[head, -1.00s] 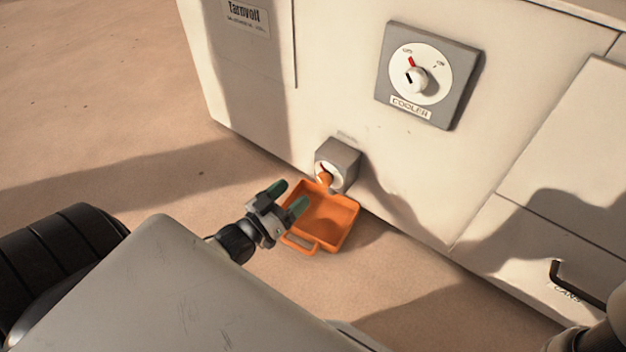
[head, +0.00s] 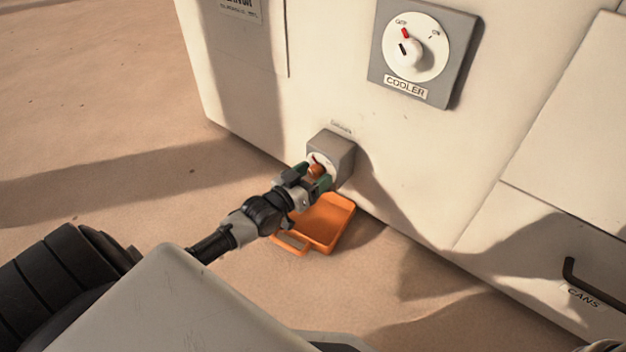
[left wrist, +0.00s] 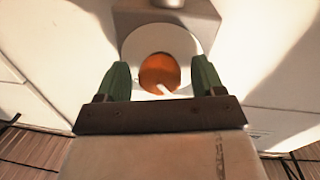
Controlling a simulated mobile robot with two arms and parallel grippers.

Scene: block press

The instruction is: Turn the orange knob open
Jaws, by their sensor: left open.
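The orange knob (head: 317,170) sits on a white round dial in a grey box (head: 338,150) low on the white machine. In the left wrist view the knob (left wrist: 160,73) shows with a pale pointer mark at its lower edge. My left gripper (head: 308,177) is at the knob in the head view. In the left wrist view the left gripper (left wrist: 161,82) is open, its green fingers on either side of the knob with visible gaps. The head view partly hides the knob behind the gripper. My right gripper is not in view.
An orange tray (head: 328,222) with a handle lies on the sandy ground just below the knob box. A cooler dial (head: 407,52) is higher on the machine panel. A dark drawer handle (head: 590,283) sticks out at right.

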